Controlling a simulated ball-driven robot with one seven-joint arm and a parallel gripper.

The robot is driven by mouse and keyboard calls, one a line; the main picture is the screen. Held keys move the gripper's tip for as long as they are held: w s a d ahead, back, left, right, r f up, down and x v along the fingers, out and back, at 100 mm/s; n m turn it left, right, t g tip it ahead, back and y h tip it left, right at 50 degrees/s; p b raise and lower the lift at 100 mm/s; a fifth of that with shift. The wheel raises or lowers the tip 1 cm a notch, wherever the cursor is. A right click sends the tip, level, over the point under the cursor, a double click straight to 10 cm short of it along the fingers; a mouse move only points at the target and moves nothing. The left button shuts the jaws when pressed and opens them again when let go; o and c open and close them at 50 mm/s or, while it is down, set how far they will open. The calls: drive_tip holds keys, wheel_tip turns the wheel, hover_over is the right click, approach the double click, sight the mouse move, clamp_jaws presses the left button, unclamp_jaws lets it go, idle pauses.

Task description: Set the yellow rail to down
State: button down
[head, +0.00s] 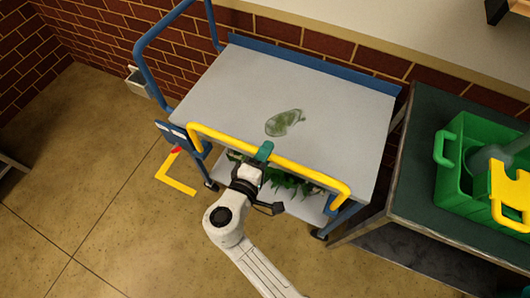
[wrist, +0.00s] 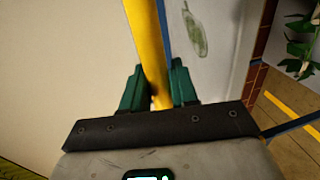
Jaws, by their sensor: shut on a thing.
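The yellow rail (head: 305,170) runs along the near edge of a grey-topped cart (head: 220,90), level and a little above the top. Its ends bend down at the cart's near corners. My gripper (head: 262,155) is at the rail's middle, with its green fingers on either side of the bar. In the wrist view the yellow rail (wrist: 148,50) passes between the two green fingers of my gripper (wrist: 159,88), which is shut on it. The exact contact between the fingers is partly hidden.
A green stain (head: 284,122) marks the cart top. Leafy stems (head: 285,182) lie on its lower shelf. A dark green table (head: 420,180) with a green crate (head: 455,165) stands close on the right. A yellow floor mark (head: 172,182) is at left. Floor on the left is mostly clear.

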drive_tip(key=shift+f, duration=0.15)
wheel_tip(320, 180, down, 13)
drive_tip(key=b, duration=1.3)
drive_tip(key=shift+f, duration=0.15)
drive_tip(key=shift+s, duration=0.1)
drive_tip(key=c, duration=1.1)
unclamp_jaws()
drive_tip(key=shift+f, duration=0.15)
drive_tip(key=shift+c, duration=0.2)
drive_tip(key=shift+o, duration=0.6)
drive_tip(key=v, duration=1)
drive_tip(key=shift+s, duration=0.35)
drive_tip(key=shift+a, duration=0.1)
